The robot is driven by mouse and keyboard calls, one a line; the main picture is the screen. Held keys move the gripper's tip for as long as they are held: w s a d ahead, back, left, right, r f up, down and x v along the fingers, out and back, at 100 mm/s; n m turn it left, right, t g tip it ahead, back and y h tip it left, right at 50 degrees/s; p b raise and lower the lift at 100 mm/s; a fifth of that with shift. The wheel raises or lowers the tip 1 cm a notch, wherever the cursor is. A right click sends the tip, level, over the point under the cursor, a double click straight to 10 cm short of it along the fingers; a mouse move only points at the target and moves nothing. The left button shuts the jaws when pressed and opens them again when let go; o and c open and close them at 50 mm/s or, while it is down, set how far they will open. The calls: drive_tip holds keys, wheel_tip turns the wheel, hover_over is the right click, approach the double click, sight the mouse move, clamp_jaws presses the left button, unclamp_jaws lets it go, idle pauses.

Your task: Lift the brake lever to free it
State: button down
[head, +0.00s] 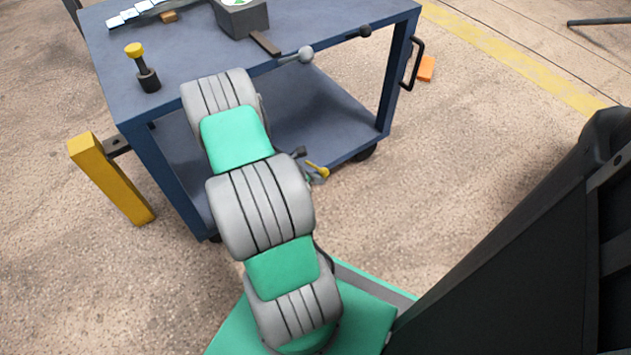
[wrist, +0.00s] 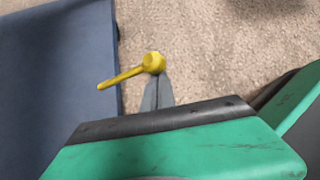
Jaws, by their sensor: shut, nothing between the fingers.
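A yellow lever (head: 318,170), which I take to be the brake lever, shows beside the right side of my arm, low by the front of the blue cart. In the wrist view the yellow lever (wrist: 122,77) has a round end at the right and a thin bar that slopes down to the left, across the cart's edge. My gripper (wrist: 157,82) is shut and empty, its grey fingers together. Their tips are right at the lever's round end; I cannot tell whether they touch it. In the head view my arm mostly hides the gripper.
The blue cart (head: 185,72) bears a grey box (head: 240,18), a yellow-topped post (head: 148,78) and levers with a silver knob (head: 303,55) and a black knob (head: 364,32). A yellow post (head: 110,180) stands at left.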

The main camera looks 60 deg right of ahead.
drive_tip(key=shift+w+d+r+g+p, duration=0.15)
drive_tip(key=shift+d+r+g+p, duration=0.2)
drive_tip(key=shift+r+p, duration=0.55)
drive_tip(key=shift+f, duration=0.2)
